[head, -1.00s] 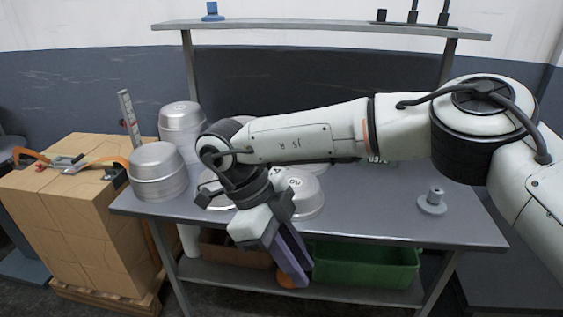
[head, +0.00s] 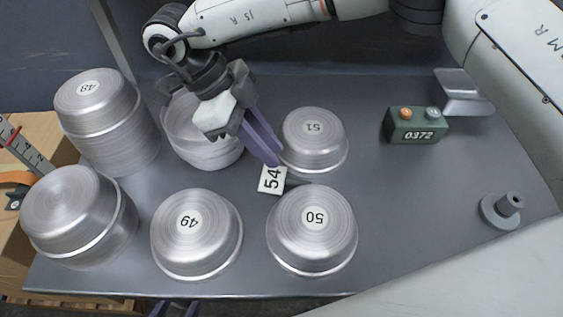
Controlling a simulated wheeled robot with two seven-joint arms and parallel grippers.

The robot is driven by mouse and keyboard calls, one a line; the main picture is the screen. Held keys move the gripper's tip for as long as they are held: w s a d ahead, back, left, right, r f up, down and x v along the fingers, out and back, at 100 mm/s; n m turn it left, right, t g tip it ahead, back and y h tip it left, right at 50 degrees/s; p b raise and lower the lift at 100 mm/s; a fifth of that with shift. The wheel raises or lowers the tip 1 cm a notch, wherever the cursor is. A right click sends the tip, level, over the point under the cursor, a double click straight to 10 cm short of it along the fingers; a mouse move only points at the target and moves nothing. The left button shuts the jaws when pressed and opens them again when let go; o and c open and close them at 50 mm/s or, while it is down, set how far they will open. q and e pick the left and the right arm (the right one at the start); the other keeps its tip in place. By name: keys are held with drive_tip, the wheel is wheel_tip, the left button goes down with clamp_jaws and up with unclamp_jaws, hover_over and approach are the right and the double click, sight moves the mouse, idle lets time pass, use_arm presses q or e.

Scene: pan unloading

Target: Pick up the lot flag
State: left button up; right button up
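Only the purple fingertips of my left gripper (head: 175,309) show at the bottom edge, apart, below the table's front edge.
A green box marked 0372 (head: 415,130) and a grey knobbed piece (head: 500,212) stand right. Table (head: 420,200) between is clear.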

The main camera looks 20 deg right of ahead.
sight(293, 180)
drive_tip(key=x, duration=0.3)
drive_tip(key=shift+s, duration=0.3)
drive_tip(key=shift+w+a+f+p+x, duration=0.1)
drive_tip(key=shift+w+p+x, duration=0.1)
drive_tip(key=shift+x, duration=0.7)
drive_tip(key=shift+w+a+f+p+x, duration=0.1)
drive_tip(key=shift+p+x, duration=0.15)
drive_tip(key=shift+x, duration=0.65)
drive_tip(key=shift+w+a+f+p+x, duration=0.1)
drive_tip(key=shift+p+x, duration=0.1)
drive_tip(key=shift+x, duration=0.7)
drive_tip(key=shift+r, duration=0.1)
clamp_jaws()
